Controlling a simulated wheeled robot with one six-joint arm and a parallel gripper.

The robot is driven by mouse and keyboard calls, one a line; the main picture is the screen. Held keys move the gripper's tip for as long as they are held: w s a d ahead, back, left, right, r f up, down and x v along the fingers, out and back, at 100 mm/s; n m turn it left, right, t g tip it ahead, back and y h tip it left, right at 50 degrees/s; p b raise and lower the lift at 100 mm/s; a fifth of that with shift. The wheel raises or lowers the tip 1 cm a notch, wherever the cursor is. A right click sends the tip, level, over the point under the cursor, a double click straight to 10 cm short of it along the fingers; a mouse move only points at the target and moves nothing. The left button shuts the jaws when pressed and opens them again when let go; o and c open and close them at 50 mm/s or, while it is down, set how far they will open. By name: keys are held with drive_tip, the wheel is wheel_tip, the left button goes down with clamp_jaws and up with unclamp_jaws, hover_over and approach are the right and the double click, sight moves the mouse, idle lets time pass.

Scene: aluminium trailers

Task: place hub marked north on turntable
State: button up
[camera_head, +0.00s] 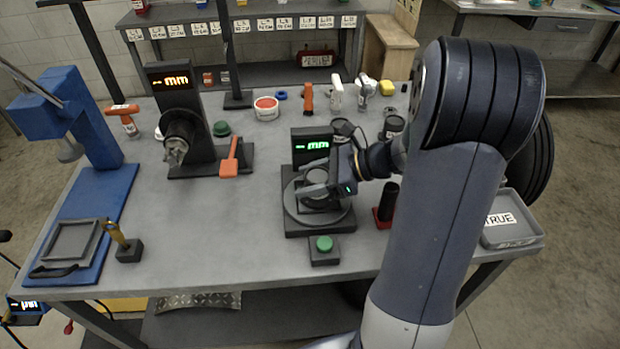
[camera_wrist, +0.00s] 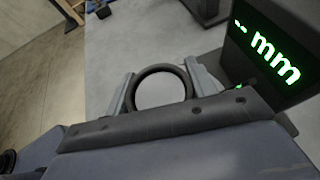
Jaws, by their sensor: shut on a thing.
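The turntable (camera_head: 293,210) is a round grey disc on a dark base near the middle of the bench, with a green "mm" display (camera_head: 311,146) behind it. The display also shows in the wrist view (camera_wrist: 268,50). My gripper (camera_head: 316,185) is over the disc, shut on the hub (camera_head: 315,174), a dark ring-shaped part. In the wrist view the hub (camera_wrist: 160,71) is a dark ring with a grey centre between my two fingers. I cannot tell whether the hub touches the disc. No north marking is legible.
A green button box (camera_head: 324,248) stands in front of the turntable. A red-based black post (camera_head: 388,203) and a grey tray labelled TRUE (camera_head: 512,230) are to the right. A spindle gauge (camera_head: 196,130) with an orange handle and a blue press (camera_head: 90,135) stand left.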

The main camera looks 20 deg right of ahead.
drive_tip(key=shift+f, duration=0.1)
drive_tip(key=o, duration=1.5)
drive_tip(key=shift+s+d+r, duration=0.1)
drive_tip(key=shift+d+r, duration=0.15)
drive_tip(key=v, duration=1.1)
drive_tip(key=shift+d, duration=0.25)
drive_tip(key=shift+s, duration=0.15)
